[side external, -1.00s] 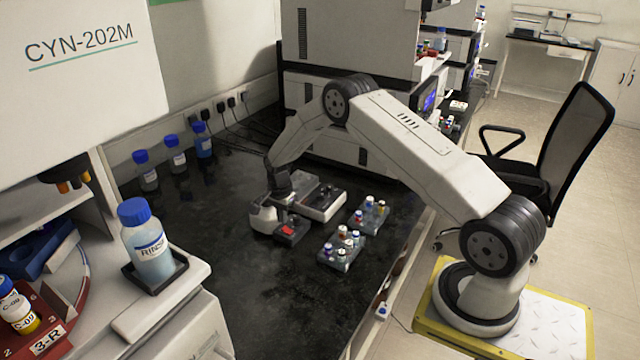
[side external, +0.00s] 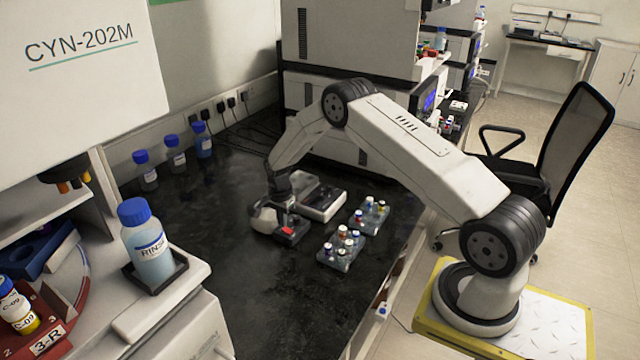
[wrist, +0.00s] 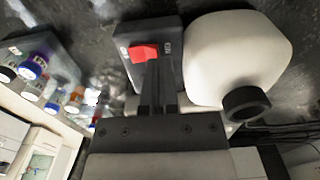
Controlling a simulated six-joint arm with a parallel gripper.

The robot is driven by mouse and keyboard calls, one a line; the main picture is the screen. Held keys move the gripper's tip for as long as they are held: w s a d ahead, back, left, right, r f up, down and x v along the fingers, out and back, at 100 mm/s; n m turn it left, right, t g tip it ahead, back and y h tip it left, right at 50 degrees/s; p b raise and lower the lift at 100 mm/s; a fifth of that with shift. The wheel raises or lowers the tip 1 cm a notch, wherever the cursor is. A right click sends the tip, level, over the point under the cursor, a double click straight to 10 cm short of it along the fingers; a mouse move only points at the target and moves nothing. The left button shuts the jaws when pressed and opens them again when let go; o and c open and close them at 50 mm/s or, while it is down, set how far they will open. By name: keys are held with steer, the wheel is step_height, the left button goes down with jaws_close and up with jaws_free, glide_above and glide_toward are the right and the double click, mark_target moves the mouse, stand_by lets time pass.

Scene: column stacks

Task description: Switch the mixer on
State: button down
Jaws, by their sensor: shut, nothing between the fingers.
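The mixer has a rounded white body (wrist: 235,58) with a black round part, beside a dark base block (wrist: 128,68). A red rocker switch (wrist: 146,51) sits on that block, with small white marks at either side that I cannot read. In the side external view the red switch (side external: 288,231) shows at the front of the mixer. My gripper (wrist: 154,66) is shut and empty, its fingertips right at the lower edge of the switch in the wrist view. I cannot tell whether they touch it. In the side view my gripper (side external: 287,214) hangs low over the mixer.
Two racks of small vials (side external: 341,250) (side external: 368,216) stand to the right of the mixer. A grey-and-white device (side external: 322,203) lies just behind it. Several blue-capped bottles (side external: 175,155) stand at the wall. The dark bench (side external: 260,300) is clear in front.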

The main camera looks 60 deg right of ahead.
mark_target(283, 229)
steer(key=shift+f, duration=0.6)
stand_by(0.5)
steer(key=shift+r, duration=2.55)
steer(key=shift+a+r, duration=0.15)
steer(key=shift+r, duration=0.05)
steer(key=s+a+r+n+t, duration=0.1)
steer(key=s+a+r+n, duration=0.85)
steer(key=a+r, duration=0.2)
steer(key=s+a+r+n, duration=0.2)
steer(key=s+a+n, duration=0.1)
steer(key=s, duration=0.4)
steer(key=s+a+r+n+t, duration=0.1)
steer(key=s+a+r+n, duration=0.1)
steer(key=s+n, duration=0.3)
steer(key=shift+s+a+t, duration=0.3)
steer(key=shift+s+a, duration=0.4)
steer(key=shift+s, duration=0.5)
